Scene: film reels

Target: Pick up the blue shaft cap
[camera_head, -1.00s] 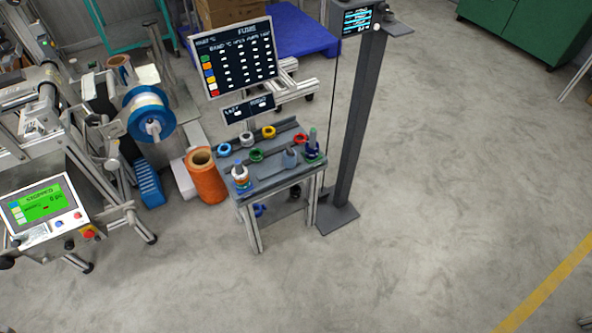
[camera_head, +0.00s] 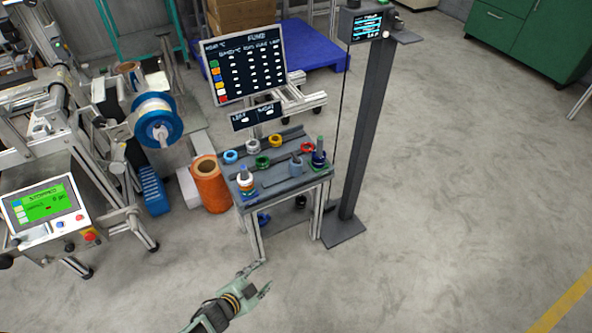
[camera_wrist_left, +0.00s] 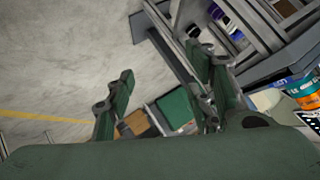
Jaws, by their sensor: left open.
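A small blue ring-shaped part (camera_head: 231,156) lies at the back left of the small grey table (camera_head: 284,180); it is the likeliest blue shaft cap, but I cannot tell for sure. Other blue parts sit on the shelf below the tabletop (camera_head: 263,218), too small to make out. My left gripper (camera_head: 262,279) is open and empty, low in the head view, in front of the table and apart from it. In the left wrist view, its spread fingers (camera_wrist_left: 163,95) have nothing between them. My right gripper is not in view.
White, yellow (camera_head: 276,140), green (camera_head: 262,162) and red rings share the tabletop with two upright stacks, left (camera_head: 246,183) and right (camera_head: 319,156). A dark post (camera_head: 360,130) stands right of the table. An orange spool (camera_head: 211,186) stands left. The floor in front is clear.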

